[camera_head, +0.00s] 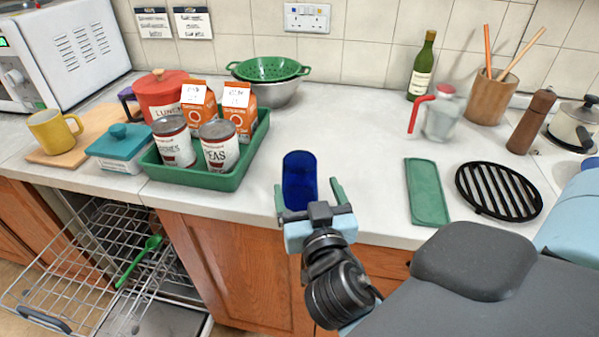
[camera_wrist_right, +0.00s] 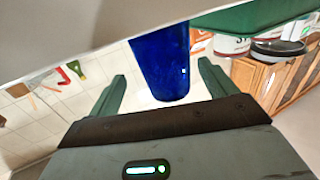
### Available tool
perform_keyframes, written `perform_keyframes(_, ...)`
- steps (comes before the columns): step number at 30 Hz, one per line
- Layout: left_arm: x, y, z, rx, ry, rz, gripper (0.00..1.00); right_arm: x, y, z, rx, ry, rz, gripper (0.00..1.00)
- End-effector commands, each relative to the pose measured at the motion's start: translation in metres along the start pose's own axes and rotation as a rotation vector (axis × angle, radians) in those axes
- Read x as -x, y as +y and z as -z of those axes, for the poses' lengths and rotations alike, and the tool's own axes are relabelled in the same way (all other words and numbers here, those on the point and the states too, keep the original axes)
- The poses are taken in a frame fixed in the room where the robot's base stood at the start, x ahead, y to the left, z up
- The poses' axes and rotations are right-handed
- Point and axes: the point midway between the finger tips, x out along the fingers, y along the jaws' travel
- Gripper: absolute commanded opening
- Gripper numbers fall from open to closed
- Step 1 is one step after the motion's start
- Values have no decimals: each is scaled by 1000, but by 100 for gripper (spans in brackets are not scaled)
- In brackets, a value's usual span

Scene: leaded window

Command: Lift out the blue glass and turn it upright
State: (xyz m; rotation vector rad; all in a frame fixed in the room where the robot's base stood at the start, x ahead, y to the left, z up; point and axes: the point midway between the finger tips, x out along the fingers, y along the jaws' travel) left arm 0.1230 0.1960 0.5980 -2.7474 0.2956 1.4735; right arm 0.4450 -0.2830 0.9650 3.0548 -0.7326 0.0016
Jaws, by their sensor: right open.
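The blue glass (camera_head: 299,178) stands on the counter near its front edge, just right of the green tray. Whether its mouth or its base is on top I cannot tell for sure. My right gripper (camera_head: 308,194) is open at the glass, with a green finger on each side and gaps between. In the right wrist view the blue glass (camera_wrist_right: 160,62) shows between the two spread fingers of the right gripper (camera_wrist_right: 162,75), not clamped. The lower part of the glass is partly hidden by the gripper in the head view. My left gripper is not in view.
The green tray (camera_head: 235,179) holds cans and cartons close on the left. A wire rack (camera_head: 65,262) with a green spoon (camera_head: 140,258) is pulled out below. A green slab (camera_head: 426,191) and a black trivet (camera_head: 498,190) lie to the right. The counter behind the glass is clear.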

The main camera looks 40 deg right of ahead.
Motion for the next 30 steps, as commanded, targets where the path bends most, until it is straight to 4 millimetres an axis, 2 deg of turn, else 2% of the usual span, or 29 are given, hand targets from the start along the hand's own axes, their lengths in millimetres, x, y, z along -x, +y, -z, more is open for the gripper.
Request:
perform_keyframes(3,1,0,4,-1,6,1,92,-9,0,1,1,2,-1,84)
perform_keyframes(8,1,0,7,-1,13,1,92,-13,-1,-1,1,1,-1,84)
perform_keyframes(19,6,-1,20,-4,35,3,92,-56,-8,-8,2,2,0,84)
perform_keyframes(29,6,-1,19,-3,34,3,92,-61,-7,-11,1,-1,-1,84)
perform_keyframes(30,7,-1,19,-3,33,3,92,-61,-7,-10,1,-1,-1,79)
